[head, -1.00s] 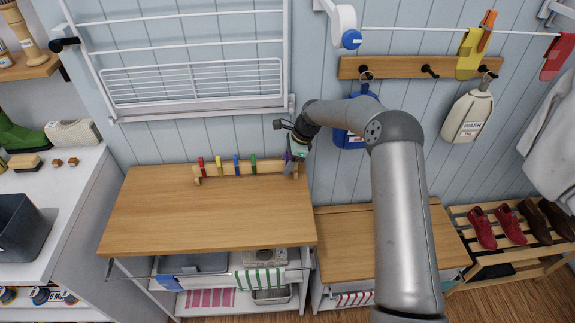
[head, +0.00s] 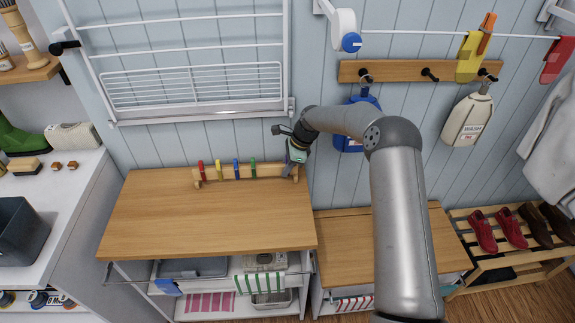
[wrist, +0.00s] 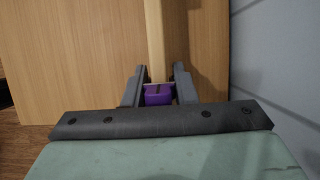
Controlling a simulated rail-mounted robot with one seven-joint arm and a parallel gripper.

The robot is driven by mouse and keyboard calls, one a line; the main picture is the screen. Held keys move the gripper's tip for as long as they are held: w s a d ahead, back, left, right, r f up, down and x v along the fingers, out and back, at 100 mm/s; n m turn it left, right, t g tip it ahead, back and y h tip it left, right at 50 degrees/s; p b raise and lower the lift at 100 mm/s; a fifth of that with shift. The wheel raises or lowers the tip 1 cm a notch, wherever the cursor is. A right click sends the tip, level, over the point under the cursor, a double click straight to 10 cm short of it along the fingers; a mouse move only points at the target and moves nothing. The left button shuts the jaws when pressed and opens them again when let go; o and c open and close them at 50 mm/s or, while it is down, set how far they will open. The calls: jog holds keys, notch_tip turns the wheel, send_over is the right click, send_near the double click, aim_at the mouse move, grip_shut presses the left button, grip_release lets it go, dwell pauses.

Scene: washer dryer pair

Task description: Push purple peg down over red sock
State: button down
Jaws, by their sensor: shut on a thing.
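The purple peg (wrist: 158,97) sits between the two grey fingers of my gripper (wrist: 158,84) in the wrist view. My gripper (head: 292,166) is shut on it, at the right end of the wooden peg rail (head: 268,171) on the worktop. The rail runs straight away from the peg in the wrist view, so the peg is at or on its end; I cannot tell whether it still grips the wood. In the head view my gripper hides the purple peg. The red sock (head: 556,65) hangs from the white line at the far upper right, far from my gripper.
Red, yellow, blue and green pegs stand on the rail. A yellow sock (head: 469,58) with an orange peg (head: 486,30) hangs left of the red one. Below the line are a hook board (head: 400,71), a blue bottle and a white bottle (head: 466,118).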

jog(key=shift+r+p, duration=1.4)
jog(key=shift+r, duration=1.6)
jog(key=shift+r, duration=0.1)
